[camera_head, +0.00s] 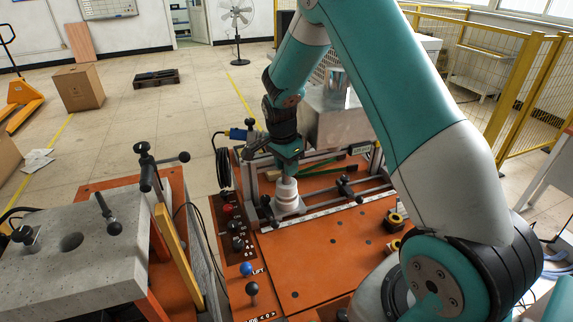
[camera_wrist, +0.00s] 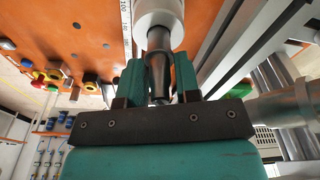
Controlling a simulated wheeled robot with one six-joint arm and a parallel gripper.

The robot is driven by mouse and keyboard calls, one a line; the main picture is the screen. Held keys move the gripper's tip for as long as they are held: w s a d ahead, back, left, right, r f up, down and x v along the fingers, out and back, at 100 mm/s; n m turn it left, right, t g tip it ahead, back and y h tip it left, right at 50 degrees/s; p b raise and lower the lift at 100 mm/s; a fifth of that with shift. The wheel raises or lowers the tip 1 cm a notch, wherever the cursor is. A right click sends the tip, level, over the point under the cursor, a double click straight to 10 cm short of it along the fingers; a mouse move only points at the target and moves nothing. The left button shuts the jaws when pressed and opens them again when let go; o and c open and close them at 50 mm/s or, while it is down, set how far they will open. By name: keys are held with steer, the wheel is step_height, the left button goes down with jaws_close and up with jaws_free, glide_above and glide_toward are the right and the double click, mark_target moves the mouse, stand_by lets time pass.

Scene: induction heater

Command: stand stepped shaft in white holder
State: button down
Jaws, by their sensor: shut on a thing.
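My gripper (camera_head: 286,168) is over the left part of the orange bench. The white holder (camera_head: 288,199) stands upright on the bench directly below my gripper. In the wrist view the shaft's far end meets the white holder (camera_wrist: 158,12) and lines up with it. How deep the shaft sits inside is hidden.
A metal rail (camera_head: 318,216) with a ruler strip and a black clamp (camera_head: 346,188) lie right of the holder. A grey metal box (camera_head: 335,118) is behind. The orange bench top (camera_head: 330,255) in front is mostly clear.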

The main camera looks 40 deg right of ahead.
steer(key=shift+f+b, duration=0.85)
steer(key=shift+f, duration=0.4)
steer(key=c, duration=0.8)
jaws_free()
steer(key=shift+o, duration=0.2)
steer(key=shift+r, duration=0.1)
step_height(320, 180, up, 17)
steer(key=a+b, duration=0.2)
steer(key=b, duration=0.1)
steer(key=shift+b, duration=0.35)
steer(key=shift+s+a+r, duration=0.1)
steer(key=shift+a, duration=0.05)
steer(key=s+a+n+y, duration=0.2)
steer(key=s+a+n, duration=0.9)
steer(key=s, duration=0.3)
steer(key=s+a+n+y, duration=0.3)
steer(key=s+a+n, duration=0.8)
steer(key=s+n, duration=0.2)
steer(key=shift+s+f+n+y, duration=0.3)
steer(key=shift+s+f, duration=0.05)
steer(key=shift+s, duration=0.15)
